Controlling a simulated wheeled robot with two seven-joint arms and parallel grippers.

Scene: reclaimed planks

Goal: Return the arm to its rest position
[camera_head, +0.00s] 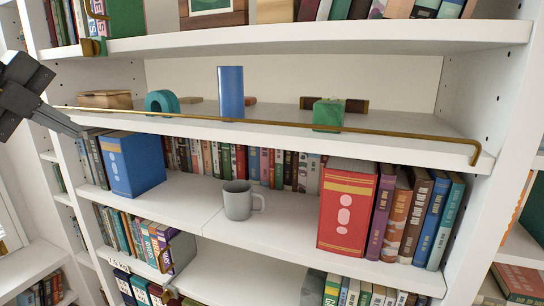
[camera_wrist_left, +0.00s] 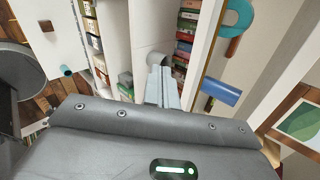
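My left gripper (camera_head: 76,130) comes in from the left, in front of the left side of the bookshelf. Its fingers point down and right, near the left end of the shelf with the brass rail. In the left wrist view its two pale fingers (camera_wrist_left: 163,88) lie close together with nothing seen between them. My right gripper is in neither view.
A brass rail (camera_head: 300,123) runs along the front of a white shelf (camera_head: 390,122). Behind it stand a blue cylinder (camera_head: 230,92), a teal ring (camera_head: 162,102) and a green block (camera_head: 328,114). A grey mug (camera_head: 238,201) stands among books below.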

